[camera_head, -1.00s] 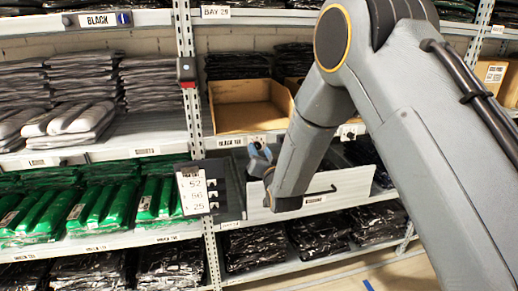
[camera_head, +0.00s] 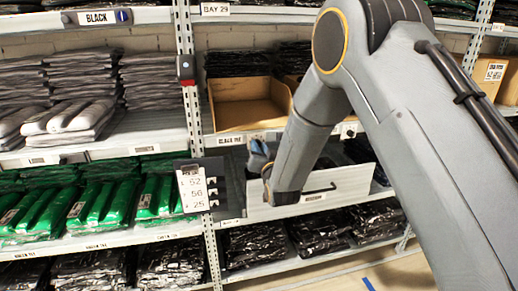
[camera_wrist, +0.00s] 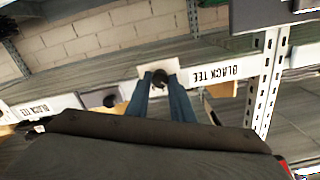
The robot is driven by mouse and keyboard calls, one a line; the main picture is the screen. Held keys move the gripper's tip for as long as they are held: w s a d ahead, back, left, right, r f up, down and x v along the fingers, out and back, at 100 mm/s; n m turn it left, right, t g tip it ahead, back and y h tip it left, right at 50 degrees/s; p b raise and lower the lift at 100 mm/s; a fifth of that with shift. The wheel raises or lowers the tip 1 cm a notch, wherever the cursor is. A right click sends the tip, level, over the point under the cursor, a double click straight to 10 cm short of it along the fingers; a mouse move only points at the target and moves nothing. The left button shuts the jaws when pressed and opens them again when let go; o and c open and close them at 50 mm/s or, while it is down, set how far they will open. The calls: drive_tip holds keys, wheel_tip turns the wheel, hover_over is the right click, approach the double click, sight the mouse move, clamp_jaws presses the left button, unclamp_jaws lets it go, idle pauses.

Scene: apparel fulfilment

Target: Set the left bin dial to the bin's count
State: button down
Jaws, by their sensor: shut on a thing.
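In the wrist view, the two blue fingers of my gripper (camera_wrist: 160,90) close on a dark round dial knob (camera_wrist: 160,77). The knob sits on a small white plate on the shelf edge. A BLACK TEE label (camera_wrist: 225,72), upside down in this view, is beside it. The dial's pointer and markings are too small to read. In the head view, my gripper (camera_head: 259,158) is at the shelf edge below the cardboard bin (camera_head: 240,117), partly hidden by my wrist. A card (camera_head: 195,188) on the rack post shows 52, 56 and 25.
An open white-fronted drawer (camera_head: 335,187) juts out behind and below my wrist. A rack post (camera_head: 190,100) stands left of my gripper. Black bagged packs (camera_head: 255,246) lie below.

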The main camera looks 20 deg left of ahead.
drive_tip(key=shift+n+b, duration=1.25)
drive_tip(key=shift+n, duration=2.35)
drive_tip(key=c, duration=1.5)
unclamp_jaws()
drive_tip(key=shift+c, duration=0.2)
drive_tip(key=shift+s, duration=0.1)
drive_tip(key=b+v, duration=0.1)
drive_tip(key=v, duration=0.6)
drive_tip(key=shift+s+d, duration=0.25)
drive_tip(key=shift+s, duration=0.05)
